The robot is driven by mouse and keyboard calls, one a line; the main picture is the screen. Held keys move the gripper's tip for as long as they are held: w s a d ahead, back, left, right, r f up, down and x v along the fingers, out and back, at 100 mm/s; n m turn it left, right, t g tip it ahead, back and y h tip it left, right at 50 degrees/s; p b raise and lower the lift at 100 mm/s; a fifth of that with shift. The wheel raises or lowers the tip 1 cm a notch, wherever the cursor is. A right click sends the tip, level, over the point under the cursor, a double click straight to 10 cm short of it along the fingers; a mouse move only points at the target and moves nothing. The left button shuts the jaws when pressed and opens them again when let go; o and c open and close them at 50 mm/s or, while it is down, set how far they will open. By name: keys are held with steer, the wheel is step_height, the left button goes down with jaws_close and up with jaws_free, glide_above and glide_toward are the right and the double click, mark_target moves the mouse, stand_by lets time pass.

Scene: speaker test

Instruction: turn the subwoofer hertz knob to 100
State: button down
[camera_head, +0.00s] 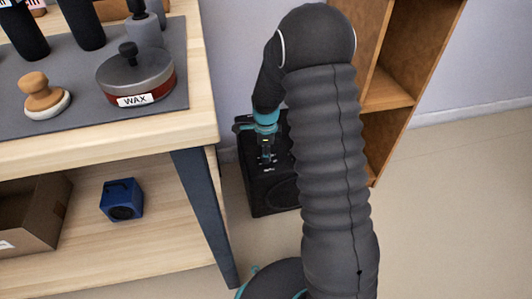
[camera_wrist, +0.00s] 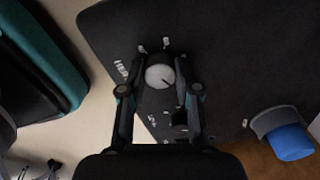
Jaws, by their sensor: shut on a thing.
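The black subwoofer (camera_head: 262,196) stands on the floor beside the workbench in the head view; my arm hides its right part. In the wrist view its dark panel (camera_wrist: 235,60) fills much of the picture. A round knob with a light face (camera_wrist: 159,76) and a dark pointer mark toward the lower right sits beside a partly readable "HER..." label (camera_wrist: 122,69). Small scale marks around it are too blurred to read. My gripper (camera_wrist: 161,73) has one finger on each side of this knob and is shut on it. In the head view my gripper (camera_head: 266,150) is at the subwoofer's top.
The wooden workbench (camera_head: 215,125) with a dark leg (camera_head: 207,215) stands close left of the subwoofer. A wooden shelf (camera_head: 395,92) stands behind at the right. A small blue speaker (camera_head: 121,199) sits on the lower bench shelf. Open floor (camera_head: 450,200) lies at the right.

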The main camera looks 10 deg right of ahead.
steer(key=c, duration=0.8)
jaws_free()
steer(key=shift+r, duration=0.1)
step_height(320, 180, up, 12)
steer(key=shift+f, duration=0.1)
